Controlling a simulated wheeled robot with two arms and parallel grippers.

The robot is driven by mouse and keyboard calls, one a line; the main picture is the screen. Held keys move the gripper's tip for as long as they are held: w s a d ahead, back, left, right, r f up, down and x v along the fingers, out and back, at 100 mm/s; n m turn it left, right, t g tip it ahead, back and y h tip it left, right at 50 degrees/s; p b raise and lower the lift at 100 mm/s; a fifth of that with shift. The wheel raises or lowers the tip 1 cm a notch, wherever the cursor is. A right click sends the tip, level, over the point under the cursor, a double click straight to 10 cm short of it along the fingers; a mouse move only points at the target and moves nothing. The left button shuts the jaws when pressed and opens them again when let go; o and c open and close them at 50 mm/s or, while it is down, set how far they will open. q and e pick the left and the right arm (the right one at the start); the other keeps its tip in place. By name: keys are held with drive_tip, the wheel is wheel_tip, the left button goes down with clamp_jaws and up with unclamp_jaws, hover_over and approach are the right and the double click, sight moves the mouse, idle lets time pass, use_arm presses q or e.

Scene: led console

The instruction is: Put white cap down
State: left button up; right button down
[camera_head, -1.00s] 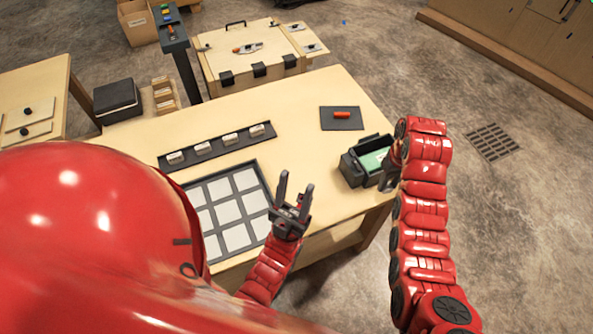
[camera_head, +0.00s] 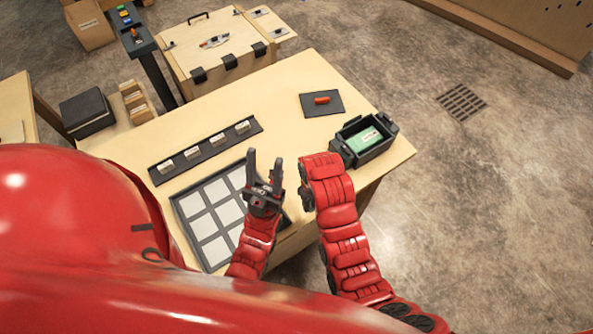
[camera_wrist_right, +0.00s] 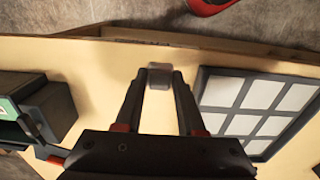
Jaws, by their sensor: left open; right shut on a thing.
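How high the cap is above the table cannot be told. In the head view the red right arm hides the right fingers and the cap. My left gripper (camera_head: 265,178) is open and empty, fingers pointing up in the picture, over the right side of the tray (camera_head: 183,225).
The tray holds white square tiles. A dark strip (camera_head: 256,124) with several white blocks lies behind it. A dark bin (camera_head: 376,153) with a green and white item stands at the table's right, near a dark mat (camera_head: 333,108) bearing an orange-red piece (camera_head: 321,100). The table's middle (camera_head: 270,105) is clear.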

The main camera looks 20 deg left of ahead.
drive_tip(key=w+a+b, duration=0.2)
drive_tip(key=w+b, duration=0.1)
drive_tip(key=w+a+f+b, duration=0.1)
drive_tip(key=w+a+b, duration=0.1)
drive_tip(key=w+b, duration=0.1)
drive_tip(key=w+a+f+b, duration=0.1)
drive_tip(key=w+a+b, duration=0.1)
drive_tip(key=b, duration=0.3)
drive_tip(key=shift+w, duration=0.5)
drive_tip(key=shift+w+a+r+p, duration=0.15)
drive_tip(key=shift+w+r+p, duration=0.3)
drive_tip(key=shift+r, duration=0.15)
drive_tip(key=shift+w+a+f, duration=0.15)
drive_tip(key=shift+w, duration=0.1)
drive_tip(key=shift+w+a, duration=0.4)
drive_tip(key=shift+w, duration=0.05)
wheel_tip(320, 180, down, 3)
drive_tip(key=shift+r+p, duration=0.15)
drive_tip(key=shift+p, duration=1.05)
drive_tip(key=shift+f, duration=0.4)
drive_tip(key=shift+f, duration=0.2)
